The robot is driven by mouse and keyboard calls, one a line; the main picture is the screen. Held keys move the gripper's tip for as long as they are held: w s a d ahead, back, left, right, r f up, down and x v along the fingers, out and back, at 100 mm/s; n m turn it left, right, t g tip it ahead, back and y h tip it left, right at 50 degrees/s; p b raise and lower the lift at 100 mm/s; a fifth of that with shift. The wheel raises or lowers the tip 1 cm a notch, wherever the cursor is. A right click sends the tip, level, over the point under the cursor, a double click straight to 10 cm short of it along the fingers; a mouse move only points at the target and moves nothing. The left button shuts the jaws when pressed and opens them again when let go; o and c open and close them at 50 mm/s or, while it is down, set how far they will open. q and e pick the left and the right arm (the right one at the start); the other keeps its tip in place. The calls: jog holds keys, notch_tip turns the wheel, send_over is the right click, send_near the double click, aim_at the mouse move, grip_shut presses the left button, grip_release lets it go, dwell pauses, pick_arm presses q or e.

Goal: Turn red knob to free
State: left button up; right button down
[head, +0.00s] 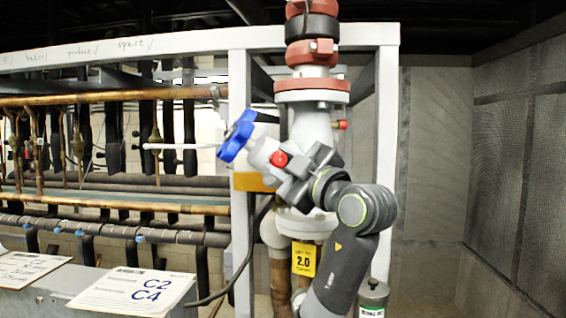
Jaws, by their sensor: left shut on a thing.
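The red knob (279,158) is a small round red part on the grey-white valve body, right of the blue handwheel (237,136). My left gripper (290,166) reaches it from the right, with its dark fingers shut at the knob. Part of the knob and the fingertips' contact with it are hidden by the gripper. Any marking for the free position is too small to read. My right gripper is not in view.
A thick white vertical pipe (311,124) with red flanges stands behind my gripper. A white frame post (240,218) stands to the left. A yellow tag (304,259) hangs below. Copper pipes (110,98) run at left. Labelled sheets (135,291) lie at lower left.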

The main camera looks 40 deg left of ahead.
pick_arm(q)
jog(key=shift+f+n+b, duration=0.15)
jog(key=shift+n+b, duration=0.25)
jog(key=shift+b, duration=0.2)
jog(key=shift+n+b, duration=0.5)
jog(key=shift+b, duration=0.2)
jog(key=shift+g, duration=0.4)
jog(key=o, duration=1)
jog(key=shift+r, duration=0.2)
